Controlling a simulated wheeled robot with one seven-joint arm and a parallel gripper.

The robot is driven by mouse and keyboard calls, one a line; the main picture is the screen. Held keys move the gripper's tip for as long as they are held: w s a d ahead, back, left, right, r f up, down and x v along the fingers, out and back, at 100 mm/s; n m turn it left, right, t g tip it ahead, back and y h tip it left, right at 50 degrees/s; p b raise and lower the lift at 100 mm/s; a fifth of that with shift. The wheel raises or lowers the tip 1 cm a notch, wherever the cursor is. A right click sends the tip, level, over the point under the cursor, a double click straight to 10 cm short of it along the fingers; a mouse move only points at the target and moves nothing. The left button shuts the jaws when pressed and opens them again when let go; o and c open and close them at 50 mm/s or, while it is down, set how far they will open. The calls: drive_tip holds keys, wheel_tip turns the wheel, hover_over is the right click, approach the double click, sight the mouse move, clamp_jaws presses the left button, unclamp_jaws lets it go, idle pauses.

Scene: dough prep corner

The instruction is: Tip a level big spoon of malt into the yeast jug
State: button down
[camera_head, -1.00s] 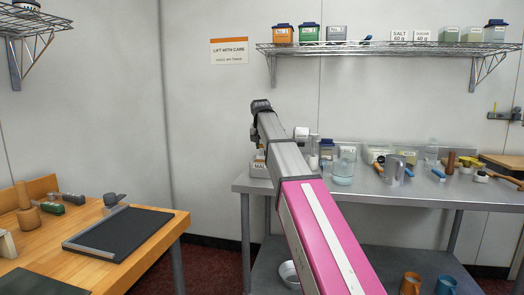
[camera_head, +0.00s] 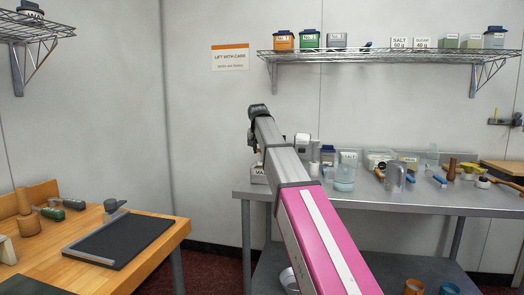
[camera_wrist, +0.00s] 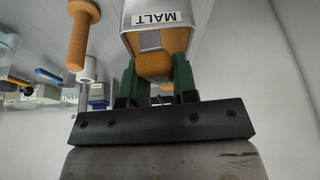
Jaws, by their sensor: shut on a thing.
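A bin labelled MALT (camera_wrist: 172,12) lies directly beyond my gripper in the wrist view, its label upside down. In the head view the bin (camera_head: 258,176) stands at the left end of the steel table, partly hidden by my arm. My gripper (camera_wrist: 155,78) has its green fingers shut on an orange-brown piece (camera_wrist: 155,64) at the bin's near side. It may be the big spoon's handle; I cannot tell, and no spoon bowl shows. A clear jug with pale bluish contents (camera_head: 344,180) and a grey metal jug (camera_head: 395,179) stand on the table; no yeast label is readable.
The steel table (camera_head: 400,203) has a clear front strip. Several containers and tools crowd its back and right. A wooden tool (camera_wrist: 82,38) stands left of the bin in the wrist view. A wooden bench (camera_head: 160,252) with a dark tray is at left. A wire shelf (camera_head: 400,56) hangs above.

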drive_tip(key=d, duration=0.3)
drive_tip(key=shift+s, duration=0.3)
drive_tip(key=shift+w+a, duration=0.2)
drive_tip(key=shift+a, duration=0.7)
drive_tip(key=shift+s+d, duration=0.15)
drive_tip(key=shift+d, duration=0.65)
drive_tip(key=shift+r, duration=0.1)
